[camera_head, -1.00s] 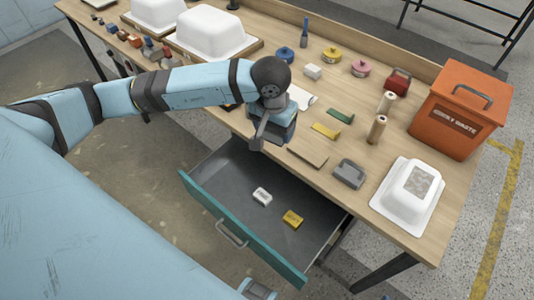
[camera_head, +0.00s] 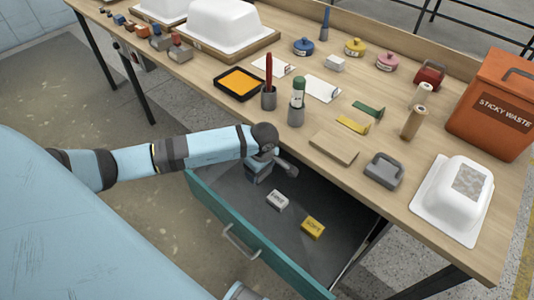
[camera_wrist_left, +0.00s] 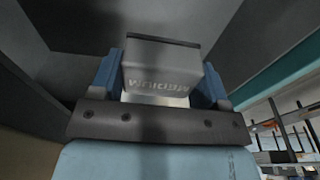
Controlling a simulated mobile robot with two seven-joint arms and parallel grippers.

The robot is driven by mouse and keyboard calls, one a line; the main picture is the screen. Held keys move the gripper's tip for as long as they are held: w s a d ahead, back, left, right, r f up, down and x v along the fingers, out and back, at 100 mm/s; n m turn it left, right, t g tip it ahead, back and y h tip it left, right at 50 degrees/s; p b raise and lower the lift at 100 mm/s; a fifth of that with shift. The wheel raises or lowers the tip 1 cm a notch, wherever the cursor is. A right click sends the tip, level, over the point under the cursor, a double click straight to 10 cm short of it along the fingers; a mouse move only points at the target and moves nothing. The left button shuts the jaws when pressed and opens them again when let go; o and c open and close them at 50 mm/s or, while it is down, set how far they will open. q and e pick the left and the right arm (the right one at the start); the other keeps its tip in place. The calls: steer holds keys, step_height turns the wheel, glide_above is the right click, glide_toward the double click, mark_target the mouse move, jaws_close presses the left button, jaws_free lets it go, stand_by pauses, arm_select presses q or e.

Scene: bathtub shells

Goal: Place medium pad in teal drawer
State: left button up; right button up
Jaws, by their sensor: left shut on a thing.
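The teal drawer (camera_head: 262,243) is open below the bench, with a dark grey inside. My left gripper (camera_head: 262,172) is down in the far left part of the drawer. In the left wrist view my left gripper (camera_wrist_left: 160,88) is shut on the medium pad (camera_wrist_left: 158,70), a grey block marked MEDIUM held between blue fingers. In the head view the pad is mostly hidden by the gripper, so I cannot tell whether it touches the drawer floor. My right gripper is not in view.
A white block (camera_head: 277,200) and a yellow block (camera_head: 313,227) lie in the drawer, right of my gripper. The bench (camera_head: 255,57) above holds a grey handled block (camera_head: 384,170), a flat tan piece (camera_head: 334,149), a white tub (camera_head: 455,198) and an orange waste bin (camera_head: 495,105).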

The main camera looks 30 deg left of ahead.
arm_select(q)
glide_above(260, 197)
steer(key=f, duration=0.8)
steer(key=shift+d+f+b, duration=0.15)
steer(key=shift+d+b, duration=0.05)
steer(key=shift+b, duration=0.2)
steer(key=shift+f, duration=0.6)
steer(key=shift+f+b, duration=0.4)
steer(key=shift+f, duration=1.65)
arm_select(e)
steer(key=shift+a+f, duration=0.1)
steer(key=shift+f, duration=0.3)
arm_select(q)
steer(key=shift+f, duration=0.15)
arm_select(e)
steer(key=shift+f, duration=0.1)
arm_select(q)
steer(key=o, duration=0.9)
